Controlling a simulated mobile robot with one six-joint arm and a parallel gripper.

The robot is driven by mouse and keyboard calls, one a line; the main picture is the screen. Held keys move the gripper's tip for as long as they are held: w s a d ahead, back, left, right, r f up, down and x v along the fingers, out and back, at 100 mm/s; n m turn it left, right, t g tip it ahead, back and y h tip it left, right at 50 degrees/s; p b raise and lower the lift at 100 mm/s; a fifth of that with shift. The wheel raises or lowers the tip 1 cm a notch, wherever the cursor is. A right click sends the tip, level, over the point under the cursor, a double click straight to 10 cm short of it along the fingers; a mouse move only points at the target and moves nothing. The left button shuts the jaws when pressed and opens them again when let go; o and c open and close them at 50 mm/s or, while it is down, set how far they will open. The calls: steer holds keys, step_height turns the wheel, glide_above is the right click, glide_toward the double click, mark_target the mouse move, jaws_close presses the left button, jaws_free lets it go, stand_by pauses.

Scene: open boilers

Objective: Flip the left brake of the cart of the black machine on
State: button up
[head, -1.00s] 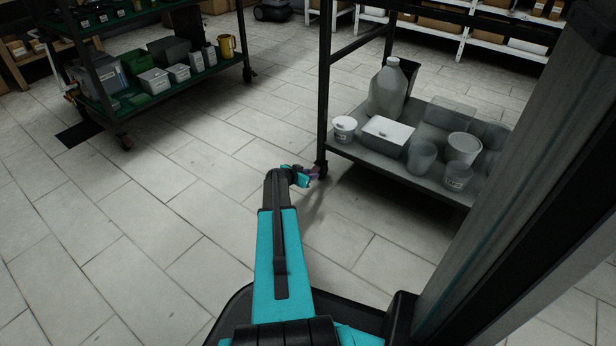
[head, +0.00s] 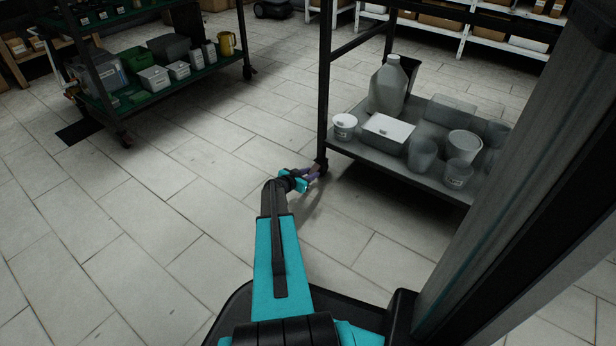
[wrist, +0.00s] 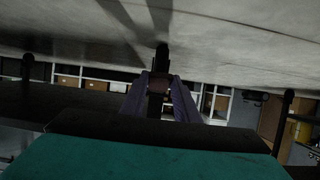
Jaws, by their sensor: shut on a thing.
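The black-framed cart (head: 352,152) stands right of centre in the head view, with containers on its low shelf. Its near left wheel (head: 323,166) is at the foot of the left post. My gripper (head: 315,170) is low at this wheel, at the end of my teal and black arm. In the upside-down wrist view, the two purple fingers of my gripper (wrist: 159,84) close from both sides on a small part at the dark wheel (wrist: 162,54), which appears to be the left brake. The brake itself is mostly hidden, and its position cannot be told. The black machine cannot be made out.
Another cart with green shelves (head: 150,90) stands at the upper left, loaded with boxes and a yellow mug (head: 227,44). White shelving (head: 440,40) is at the back. The tiled floor (head: 130,225) left of my arm is clear.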

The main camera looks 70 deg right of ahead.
steer(key=shift+w+d+r, duration=0.15)
steer(key=shift+w+r, duration=0.1)
steer(key=shift+w, duration=0.25)
steer(key=o, duration=1)
steer(key=shift+s, duration=0.1)
steer(key=shift+o, duration=0.2)
steer(key=shift+s, duration=0.1)
steer(key=shift+s+f, duration=0.1)
steer(key=shift+a+r, duration=0.25)
steer(key=shift+a, duration=0.35)
steer(key=p+v, duration=0.4)
steer(key=v, duration=0.8)
steer(key=shift+w+a+p, duration=0.3)
steer(key=shift+p, duration=0.05)
steer(key=shift+r, duration=0.1)
